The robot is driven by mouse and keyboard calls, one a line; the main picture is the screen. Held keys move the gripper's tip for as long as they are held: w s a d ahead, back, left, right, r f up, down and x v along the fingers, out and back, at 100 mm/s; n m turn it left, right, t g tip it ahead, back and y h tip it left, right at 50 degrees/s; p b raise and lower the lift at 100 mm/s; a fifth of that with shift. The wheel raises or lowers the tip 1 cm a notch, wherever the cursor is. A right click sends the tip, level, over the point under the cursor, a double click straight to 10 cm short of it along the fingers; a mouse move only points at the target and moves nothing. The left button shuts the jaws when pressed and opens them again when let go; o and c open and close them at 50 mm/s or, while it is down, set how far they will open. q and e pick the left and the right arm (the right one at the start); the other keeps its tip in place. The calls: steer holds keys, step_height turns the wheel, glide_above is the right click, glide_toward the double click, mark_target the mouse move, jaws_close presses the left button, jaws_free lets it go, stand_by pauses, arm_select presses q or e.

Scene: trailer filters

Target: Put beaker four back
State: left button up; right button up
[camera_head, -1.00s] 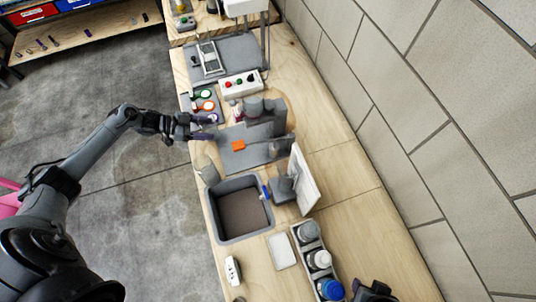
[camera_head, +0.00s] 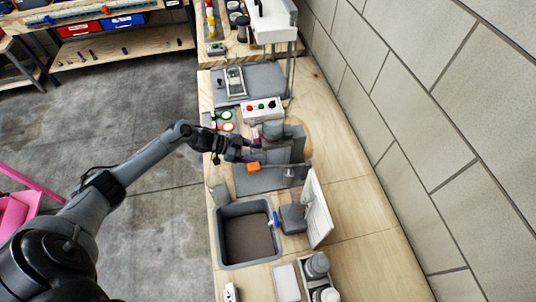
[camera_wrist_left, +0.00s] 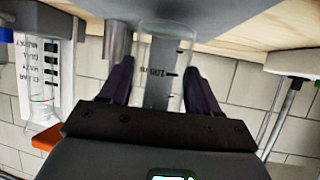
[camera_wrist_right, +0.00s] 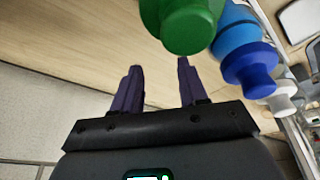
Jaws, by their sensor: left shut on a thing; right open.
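My left gripper (camera_head: 250,152) is over the bench, just behind an orange block (camera_head: 253,168) in the head view. In the left wrist view its fingers (camera_wrist_left: 150,85) are shut on a clear beaker (camera_wrist_left: 163,62) with dark graduation marks, one reading 100. In the head view the held beaker is not clearly seen. Another clear glass vessel (camera_wrist_left: 42,95) shows at the left of the left wrist view, in front of a white lettered panel. I cannot read a number four on either. My right gripper (camera_wrist_right: 155,80) is open and empty in the right wrist view.
A grey basin (camera_head: 247,236) stands in front of the left gripper, with a white panel (camera_head: 317,212) to its right. Close to my right gripper are a green-topped bottle (camera_wrist_right: 185,25) and a blue one (camera_wrist_right: 245,60). A button box (camera_head: 262,108) lies farther back.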

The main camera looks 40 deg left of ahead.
arm_select(q)
steer(key=w+d, duration=0.3)
steer(key=d, duration=0.1)
steer(key=shift+w, duration=0.35)
steer(key=shift+f, duration=0.55)
steer(key=shift+s+a+f, duration=0.15)
steer(key=shift+f, duration=0.05)
steer(key=shift+f+b, duration=0.2)
steer(key=shift+b, duration=0.15)
steer(key=o, duration=1.2)
steer(key=shift+c, duration=0.2)
steer(key=shift+r, duration=0.15)
steer(key=shift+s+a+r, duration=0.1)
steer(key=p+v, duration=0.1)
steer(key=v, duration=1)
steer(key=shift+s+a+r+p, duration=0.2)
steer(key=shift+s+r+p, duration=0.05)
steer(key=shift+p, duration=0.15)
